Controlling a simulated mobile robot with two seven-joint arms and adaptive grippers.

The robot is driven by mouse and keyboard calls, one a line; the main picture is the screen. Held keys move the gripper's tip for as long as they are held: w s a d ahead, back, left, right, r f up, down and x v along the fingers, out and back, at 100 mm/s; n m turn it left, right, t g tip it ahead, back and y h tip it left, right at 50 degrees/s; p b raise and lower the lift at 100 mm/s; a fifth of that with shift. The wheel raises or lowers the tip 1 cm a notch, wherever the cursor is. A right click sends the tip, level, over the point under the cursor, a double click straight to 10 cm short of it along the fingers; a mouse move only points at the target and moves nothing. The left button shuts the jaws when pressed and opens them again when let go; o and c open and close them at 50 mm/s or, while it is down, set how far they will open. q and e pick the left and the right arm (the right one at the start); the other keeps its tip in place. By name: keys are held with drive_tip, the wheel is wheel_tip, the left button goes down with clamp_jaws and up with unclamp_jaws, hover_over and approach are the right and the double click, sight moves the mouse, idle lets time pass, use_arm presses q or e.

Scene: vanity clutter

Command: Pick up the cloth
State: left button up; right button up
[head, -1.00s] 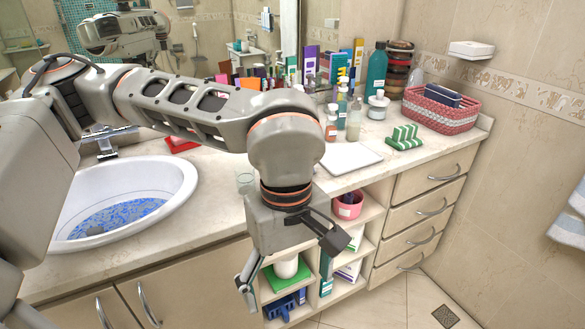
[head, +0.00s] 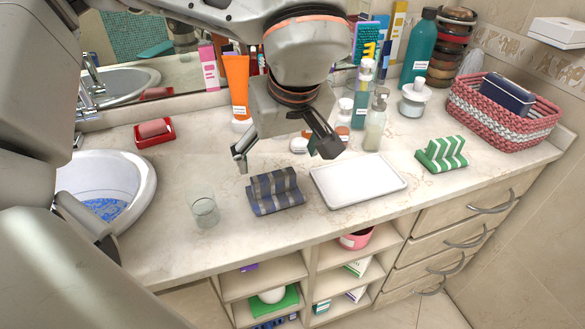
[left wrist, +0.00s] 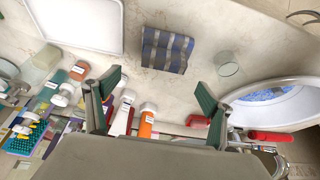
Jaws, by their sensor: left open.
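A folded green and white striped cloth (head: 442,154) lies further right, in front of the woven basket. My left gripper (head: 287,157) is open and empty above the counter, over and slightly behind the grey cloth, apart from it. Its two spread fingers show in the left wrist view (left wrist: 158,90). My right gripper is not in view.
The clear glass (head: 204,209) stands left of the grey cloth, and the white tray (head: 358,181) lies to its right. An orange tube (head: 237,86) and several bottles stand behind. The sink (head: 105,185) is at left, a red soap dish (head: 155,133) behind it. The woven basket (head: 508,112) stands at right.

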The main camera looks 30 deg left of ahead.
sight(273, 175)
use_arm(q)
drive_tip(key=x, duration=0.4)
drive_tip(key=s+x, duration=0.1)
drive_tip(key=x, duration=0.2)
drive_tip(key=shift+f+b, duration=0.1)
drive_tip(key=shift+b, duration=0.2)
drive_tip(key=shift+w+a+f, duration=0.1)
drive_tip(key=shift+w+f, duration=0.05)
drive_tip(key=shift+f, duration=0.25)
drive_tip(key=c, duration=1.2)
